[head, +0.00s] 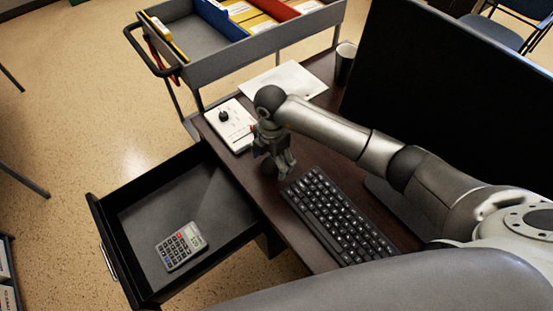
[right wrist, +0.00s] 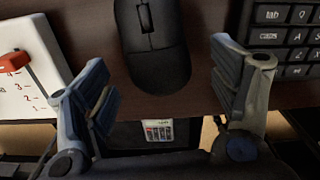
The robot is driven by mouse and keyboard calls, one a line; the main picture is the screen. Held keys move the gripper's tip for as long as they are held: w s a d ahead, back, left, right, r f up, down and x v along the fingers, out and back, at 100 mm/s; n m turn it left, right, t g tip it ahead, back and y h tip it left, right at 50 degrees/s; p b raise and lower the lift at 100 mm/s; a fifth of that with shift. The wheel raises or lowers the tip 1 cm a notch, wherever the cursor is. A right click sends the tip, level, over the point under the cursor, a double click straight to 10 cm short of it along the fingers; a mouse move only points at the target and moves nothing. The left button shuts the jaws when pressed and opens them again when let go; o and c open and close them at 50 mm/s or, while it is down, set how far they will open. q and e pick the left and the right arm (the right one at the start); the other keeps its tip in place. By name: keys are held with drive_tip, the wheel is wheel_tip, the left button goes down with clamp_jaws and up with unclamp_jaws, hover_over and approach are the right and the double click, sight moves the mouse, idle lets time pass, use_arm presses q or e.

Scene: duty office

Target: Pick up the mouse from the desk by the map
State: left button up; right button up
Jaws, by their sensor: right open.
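The black mouse (right wrist: 153,45) lies on the dark desk (head: 305,240). In the right wrist view its buttons and wheel are at the top and its rounded end points toward my gripper. In the head view I cannot make it out clearly, as my right gripper covers that spot. My right gripper (head: 277,160) is open and empty, low over the desk. In the right wrist view its fingers (right wrist: 160,68) stand apart on either side of the mouse's rounded end, with gaps on both sides. My left gripper is not in view. I cannot make out a map for certain.
A keyboard (head: 338,215) lies just right of the gripper. A white panel with a black knob (head: 232,125) lies to its left. White paper (head: 285,82) and a dark cup (head: 345,62) are behind. An open drawer (head: 130,210) holds a calculator (head: 181,246). A large monitor (head: 450,100) stands right.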

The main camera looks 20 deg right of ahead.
drive_tip(key=shift+f, duration=0.95)
drive_tip(key=c, duration=0.3)
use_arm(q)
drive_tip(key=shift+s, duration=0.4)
use_arm(e)
drive_tip(key=c, duration=0.8)
drive_tip(key=shift+r, duration=0.1)
drive_tip(key=shift+c, duration=0.2)
